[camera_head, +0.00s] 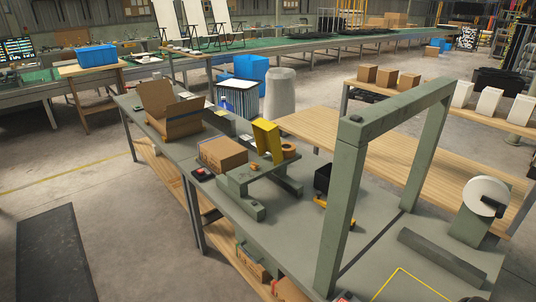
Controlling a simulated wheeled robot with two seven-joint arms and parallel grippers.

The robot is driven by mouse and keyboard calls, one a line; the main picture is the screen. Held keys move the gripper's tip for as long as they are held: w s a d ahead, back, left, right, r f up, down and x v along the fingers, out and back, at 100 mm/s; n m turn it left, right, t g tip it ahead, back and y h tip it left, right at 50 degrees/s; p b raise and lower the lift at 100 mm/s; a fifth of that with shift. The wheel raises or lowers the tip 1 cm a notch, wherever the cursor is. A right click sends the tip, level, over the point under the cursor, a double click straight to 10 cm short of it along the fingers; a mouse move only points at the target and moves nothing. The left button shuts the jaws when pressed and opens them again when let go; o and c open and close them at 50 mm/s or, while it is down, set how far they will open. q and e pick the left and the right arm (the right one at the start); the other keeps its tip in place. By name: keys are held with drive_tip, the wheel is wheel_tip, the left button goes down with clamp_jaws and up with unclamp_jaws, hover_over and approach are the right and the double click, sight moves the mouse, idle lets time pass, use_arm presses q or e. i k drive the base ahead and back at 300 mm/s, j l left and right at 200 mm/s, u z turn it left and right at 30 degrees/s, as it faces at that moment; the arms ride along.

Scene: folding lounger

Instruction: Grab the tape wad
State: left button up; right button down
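I cannot make out for sure which thing is the tape wad. A small orange-brown roll (289,150) sits beside an upright yellow piece (266,140) on the grey-green workbench. A large white roll (487,194) is on a grey stand at the right end of the bench. Neither of my grippers shows in the head view.
A grey-green frame (340,200) rises from the bench (240,205). A closed carton (223,153), an open carton (170,110) and a small black bin (322,178) stand there too. A wooden-topped table (390,155) is behind. The floor at left is mostly clear.

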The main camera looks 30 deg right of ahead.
sight(253, 165)
drive_tip(key=i+j+z, duration=0.15)
drive_tip(key=i+z, duration=0.3)
drive_tip(key=i+j+z, duration=0.2)
drive_tip(key=z, duration=0.25)
drive_tip(key=i+j+z, duration=0.6)
drive_tip(key=j+z, duration=0.3)
